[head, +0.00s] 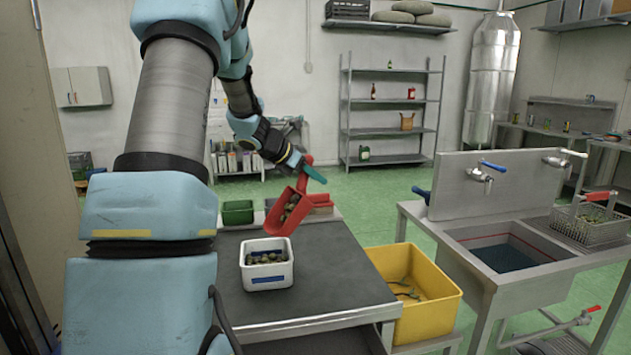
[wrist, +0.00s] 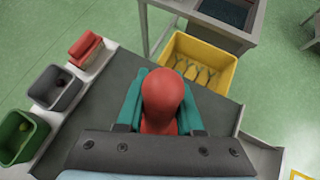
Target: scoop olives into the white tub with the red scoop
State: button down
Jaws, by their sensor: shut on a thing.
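The red scoop (head: 279,217) has several dark olives (head: 291,203) in its bowl and hangs tilted above the table. My gripper (head: 312,172), with teal fingers, is shut on the scoop's handle. In the wrist view the fingers (wrist: 161,101) clasp the rounded red handle (wrist: 163,95) from both sides, and the bowl is hidden. The white tub (head: 268,284) stands upright on the dark table, with a blue label on its front and several olives inside. The scoop is up and to the right of the tub in the head view, apart from it. The tub does not show in the wrist view.
A green bin (wrist: 14,150), a grey bin (wrist: 47,103) and a red object (wrist: 85,48) line one table edge. A yellow crate (head: 436,314) with twigs stands beside the table (head: 325,280). A steel sink (head: 510,255) is at right. The table's middle is clear.

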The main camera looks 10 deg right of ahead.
jog(key=shift+s+a+r+t+h+b, duration=0.4)
jog(key=shift+a+r+h+b, duration=0.4)
jog(key=shift+b, duration=1.45)
jog(key=shift+s+a+r+t+h+b, duration=0.2)
jog(key=shift+a+b, duration=0.25)
jog(key=shift+b, duration=0.4)
jog(key=shift+s+a+r+t+h+b, duration=0.1)
jog(key=shift+s+a+r+h+b, duration=0.3)
jog(key=shift+b, duration=0.5)
jog(key=shift+s+a+r+t+h+b, duration=0.1)
jog(key=shift+a+h+b, duration=0.1)
jog(key=shift+a+b, duration=0.5)
jog(key=shift+d, duration=0.25)
